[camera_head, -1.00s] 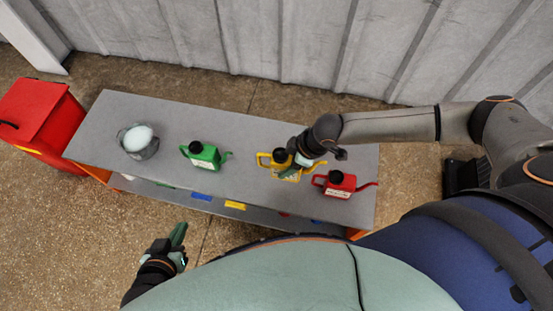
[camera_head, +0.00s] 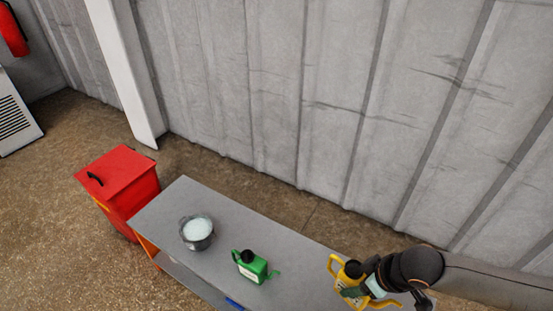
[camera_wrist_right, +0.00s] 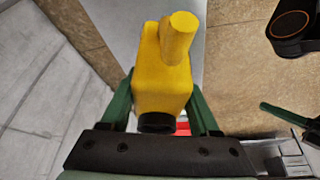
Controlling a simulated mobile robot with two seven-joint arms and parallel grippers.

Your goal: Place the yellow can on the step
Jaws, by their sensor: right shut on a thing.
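The yellow can (camera_head: 340,284) has a black cap and stands over the right part of the grey bench (camera_head: 290,288). My right gripper (camera_head: 358,289) is shut on it. In the wrist view, the green fingers of my right gripper (camera_wrist_right: 160,106) press the sides of the yellow can (camera_wrist_right: 163,80). I cannot tell whether the can touches the bench top. My left gripper is outside the head view. A dark green bar at the right of the wrist view may be its finger. I cannot identify a separate step; part of a lower shelf (camera_head: 185,280) shows under the bench front.
A metal bucket (camera_head: 197,239) with pale contents and a green can (camera_head: 251,266) stand on the bench. A red bin (camera_head: 122,182) is at the bench's left end. A corrugated grey wall (camera_head: 270,90) runs behind. The bench top between bucket and back edge is clear.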

